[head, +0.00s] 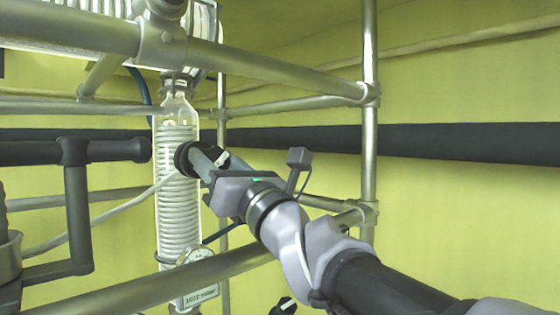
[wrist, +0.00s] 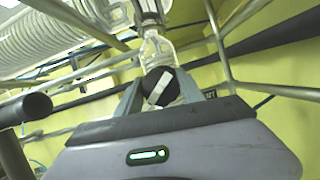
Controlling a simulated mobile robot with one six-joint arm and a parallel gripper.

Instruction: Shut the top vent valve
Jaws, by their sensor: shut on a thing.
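The vent valve's round black knob (wrist: 160,87) with a white bar shows in the wrist view, in front of the glass neck. The bar is tilted, rising from lower left to upper right. My gripper (wrist: 160,90) has one finger on each side of the knob and is shut on it. In the head view my gripper (head: 208,163) reaches in from the right to the glass column (head: 178,215). A dark round part (head: 183,158) shows at its fingertips, seen nearly edge-on. The fingers partly hide the valve body there.
Metal frame tubes (head: 270,68) cross above and below my arm, and an upright post (head: 369,130) stands to the right. Another black knob (head: 285,306) shows at the bottom edge. A dark pipe (head: 120,150) ends left of the column.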

